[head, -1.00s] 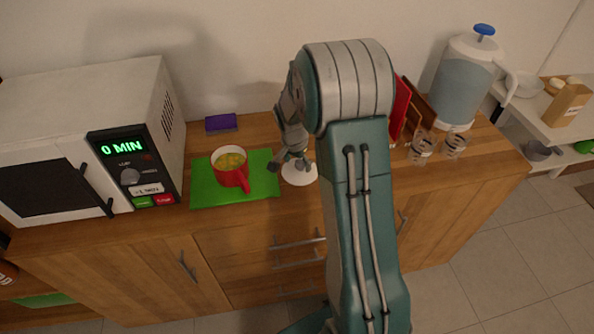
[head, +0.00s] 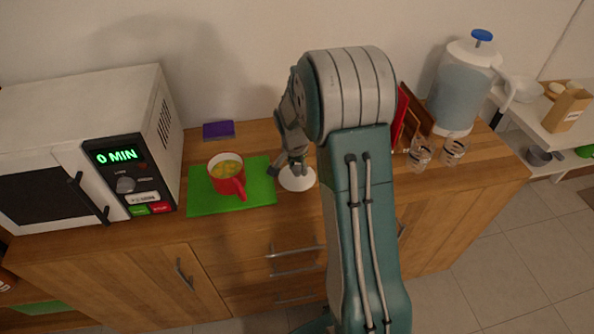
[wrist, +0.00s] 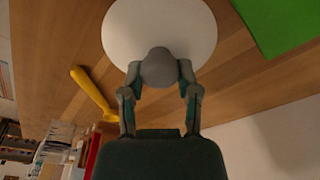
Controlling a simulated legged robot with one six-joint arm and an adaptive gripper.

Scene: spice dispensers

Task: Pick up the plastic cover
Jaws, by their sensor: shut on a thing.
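The plastic cover (head: 297,181) is a round white disc on the wooden counter, right of the green mat. It also shows in the wrist view (wrist: 140,25), with a round grey knob (wrist: 158,66) on it. My gripper (head: 285,171) is over the cover. In the wrist view, my gripper (wrist: 158,84) has its two fingers shut on either side of the knob. The cover looks flat, at or very near the counter; I cannot tell whether there is a gap below it. My arm hides part of the counter behind it.
A red mug (head: 228,184) with yellow contents stands on the green mat (head: 205,203). A microwave (head: 80,140) stands at left, a purple block (head: 218,130) at the back. Right of my arm are glasses (head: 420,158) and a water jug (head: 462,90). A yellow handle (wrist: 92,92) shows in the wrist view.

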